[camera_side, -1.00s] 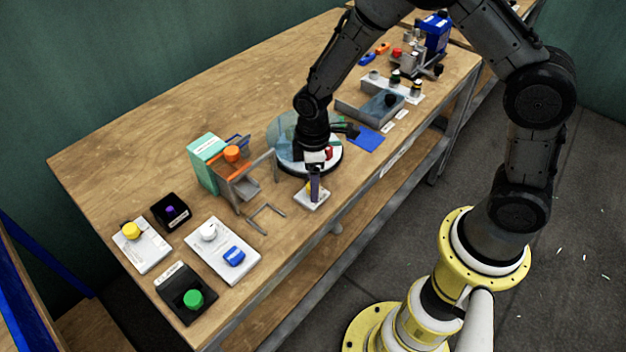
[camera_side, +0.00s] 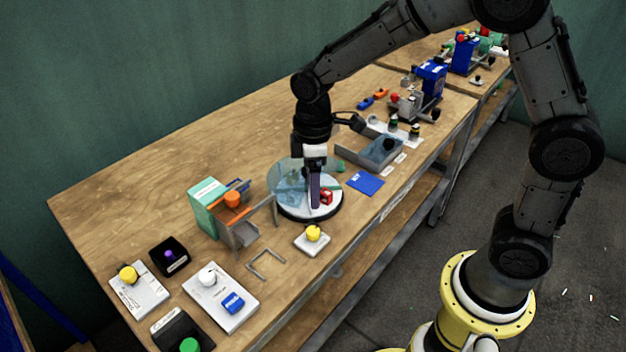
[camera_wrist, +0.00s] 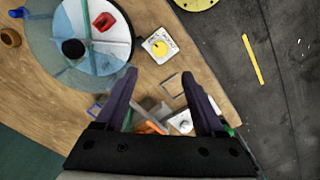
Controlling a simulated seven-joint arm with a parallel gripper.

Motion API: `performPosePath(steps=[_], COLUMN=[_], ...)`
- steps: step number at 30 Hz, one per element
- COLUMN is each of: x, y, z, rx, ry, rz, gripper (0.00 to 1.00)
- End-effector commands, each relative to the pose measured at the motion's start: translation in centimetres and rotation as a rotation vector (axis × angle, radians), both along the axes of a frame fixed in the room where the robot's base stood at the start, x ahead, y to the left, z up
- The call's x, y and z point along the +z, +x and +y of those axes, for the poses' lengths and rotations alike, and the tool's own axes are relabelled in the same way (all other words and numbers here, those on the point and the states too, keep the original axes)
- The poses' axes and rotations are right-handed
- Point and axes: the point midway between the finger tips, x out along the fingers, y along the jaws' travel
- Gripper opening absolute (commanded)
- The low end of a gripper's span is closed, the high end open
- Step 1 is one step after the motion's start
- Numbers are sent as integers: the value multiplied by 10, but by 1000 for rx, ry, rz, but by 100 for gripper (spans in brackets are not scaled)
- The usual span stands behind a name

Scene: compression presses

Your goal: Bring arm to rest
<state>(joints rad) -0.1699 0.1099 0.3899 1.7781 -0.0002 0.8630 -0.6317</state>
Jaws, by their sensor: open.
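My gripper (camera_side: 315,203) points down in front of the round turntable (camera_side: 293,212) in the side view. In the wrist view my gripper (camera_wrist: 160,78) has its two dark fingers spread wide, with nothing between the tips. A white block with a yellow knob (camera_side: 312,236) sits on the table near its front edge, clear of the fingers. It also shows in the wrist view as a yellow-topped white square (camera_wrist: 160,45). A red block (camera_side: 326,197) lies on the turntable just right of the fingers in the side view.
Several knobbed plates (camera_side: 222,297) lie at the near left. A grey tray (camera_side: 372,152) and blue machine (camera_side: 432,78) are at the right. The back left tabletop is clear.

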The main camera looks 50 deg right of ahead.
Motion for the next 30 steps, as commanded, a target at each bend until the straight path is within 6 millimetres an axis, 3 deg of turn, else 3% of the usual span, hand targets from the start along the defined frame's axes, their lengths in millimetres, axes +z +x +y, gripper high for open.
performPosePath(steps=[17, 20, 23, 27, 30], x=[20, 47, 84, 129, 149], y=[2, 2, -12, -51, -85], z=[-3, -10, -21, -37, -47], rx=[-10, -27, -54, -149, -241], ry=[4, 14, 26, 47, 67], rz=[-23, -92, -177, -296, -369], gripper=[71, 71, 71, 71, 71])
